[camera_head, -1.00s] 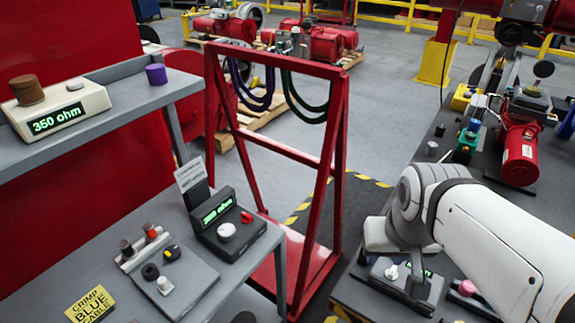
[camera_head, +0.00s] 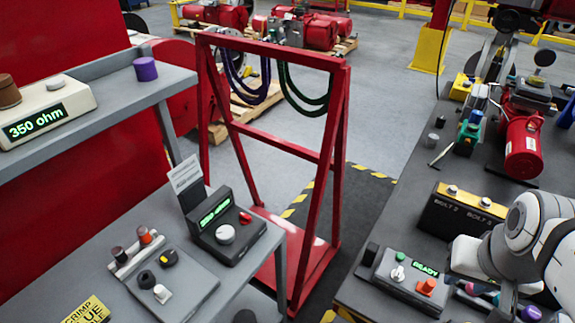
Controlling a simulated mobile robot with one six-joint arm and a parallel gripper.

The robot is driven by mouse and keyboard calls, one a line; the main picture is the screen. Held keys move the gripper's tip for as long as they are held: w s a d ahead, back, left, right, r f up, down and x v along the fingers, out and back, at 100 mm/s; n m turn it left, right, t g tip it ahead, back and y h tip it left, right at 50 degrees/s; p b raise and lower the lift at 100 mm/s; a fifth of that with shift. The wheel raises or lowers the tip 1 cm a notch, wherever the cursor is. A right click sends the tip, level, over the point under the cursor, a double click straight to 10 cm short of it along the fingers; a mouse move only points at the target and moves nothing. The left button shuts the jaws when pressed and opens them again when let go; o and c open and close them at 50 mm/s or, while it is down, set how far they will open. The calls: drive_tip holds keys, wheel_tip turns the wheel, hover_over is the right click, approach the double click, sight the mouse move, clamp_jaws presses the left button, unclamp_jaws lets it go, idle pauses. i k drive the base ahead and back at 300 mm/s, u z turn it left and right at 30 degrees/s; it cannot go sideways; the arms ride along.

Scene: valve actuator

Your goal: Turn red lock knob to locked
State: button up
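A small red knob (camera_head: 245,217) sits on a dark grey box (camera_head: 215,236) on the left bench, beside a larger white knob. An orange-red knob (camera_head: 427,286) stands on a grey box (camera_head: 410,300) reading READY on the right bench, with a white knob (camera_head: 398,273) and a green button. My arm is at the lower right, to the right of the READY box and apart from its orange-red knob. My gripper (camera_head: 508,302) is mostly hidden below my wrist; its fingers cannot be made out.
A black box with a yellow top (camera_head: 462,213) labelled BOLT stands behind the READY box. A red motor (camera_head: 522,145) and other parts stand farther back on the right bench (camera_head: 400,225). A red frame (camera_head: 327,160) with hanging cables stands between the benches.

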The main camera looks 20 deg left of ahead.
sight(246, 219)
drive_tip(key=z, duration=0.1)
drive_tip(key=k, duration=1.05)
drive_tip(key=u, duration=0.45)
drive_tip(key=i, duration=1)
drive_tip(key=u, duration=0.05)
